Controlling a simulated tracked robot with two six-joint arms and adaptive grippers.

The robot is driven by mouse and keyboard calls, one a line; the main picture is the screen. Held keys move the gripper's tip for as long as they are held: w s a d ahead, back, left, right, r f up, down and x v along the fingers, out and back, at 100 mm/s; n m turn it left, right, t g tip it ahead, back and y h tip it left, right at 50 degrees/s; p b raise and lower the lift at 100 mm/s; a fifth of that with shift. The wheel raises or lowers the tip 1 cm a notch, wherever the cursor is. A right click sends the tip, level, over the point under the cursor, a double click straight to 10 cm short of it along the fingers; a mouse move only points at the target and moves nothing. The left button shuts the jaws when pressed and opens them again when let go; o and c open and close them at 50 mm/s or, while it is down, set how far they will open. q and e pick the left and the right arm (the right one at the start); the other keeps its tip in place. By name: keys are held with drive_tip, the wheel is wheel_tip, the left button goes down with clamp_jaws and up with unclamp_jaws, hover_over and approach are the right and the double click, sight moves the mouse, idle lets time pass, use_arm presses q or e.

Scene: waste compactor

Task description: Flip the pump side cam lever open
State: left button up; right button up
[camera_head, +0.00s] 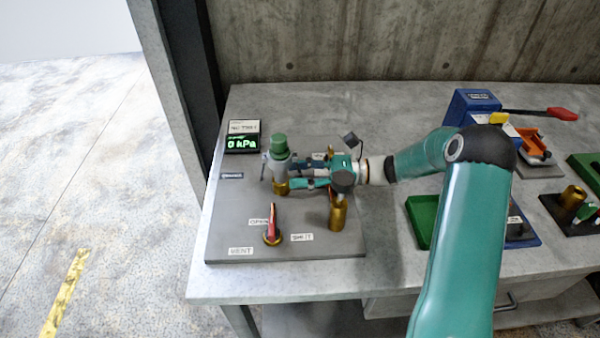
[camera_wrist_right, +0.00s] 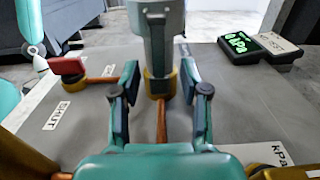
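A grey hose coupling with a green top (camera_head: 280,152) stands upright in a brass collar (camera_head: 281,187) on the grey panel. A thin grey lever (camera_head: 265,166) hangs along its left side; I cannot tell whether this is the pump side cam lever. My right gripper (camera_head: 294,175) reaches in from the right, low at the coupling. In the right wrist view, the gripper (camera_wrist_right: 160,90) is open, with a finger on each side of the grey coupling body (camera_wrist_right: 158,45) and gaps between. Any lever on the gripper's side is hidden in the head view. My left gripper is not in view.
A red-handled vent lever (camera_head: 272,225) stands between OPEN and SHUT labels. A brass post (camera_head: 338,213) stands close under my right gripper. A display (camera_head: 242,142) reads 0 kPa. Blue, green and red equipment, including a green tray (camera_head: 421,220), fills the bench's right side.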

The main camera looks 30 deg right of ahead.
clamp_jaws()
